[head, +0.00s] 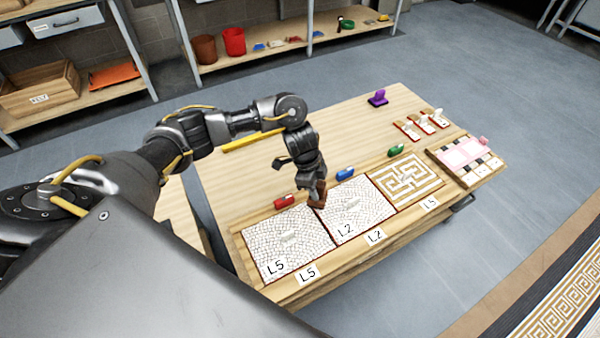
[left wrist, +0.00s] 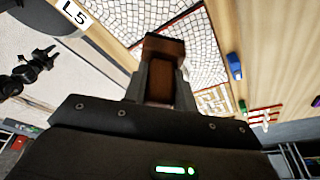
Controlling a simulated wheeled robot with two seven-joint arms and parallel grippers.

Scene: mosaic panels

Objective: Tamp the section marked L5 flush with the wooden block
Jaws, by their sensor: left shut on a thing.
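My left gripper (head: 318,186) is shut on a brown wooden block (head: 319,200), which also shows between the fingers in the left wrist view (left wrist: 165,72). The block is over the back part of the seam between the mosaic section marked L5 (head: 270,236) and the section marked L2 (head: 362,212). I cannot tell whether it touches either. The L5 section is white tiling with a paler patch near its middle; whether that patch stands proud is unclear. A dark jointed shape in the left wrist view, apparently my right gripper (left wrist: 32,68), is away from the panels.
A greek-key panel (head: 405,180) and a pink-and-dark panel (head: 464,156) lie farther right. Red (head: 284,201), blue (head: 345,174) and green (head: 396,150) items stand behind the sections. The workbench (head: 262,175) is mostly bare behind them. Label cards line its front edge.

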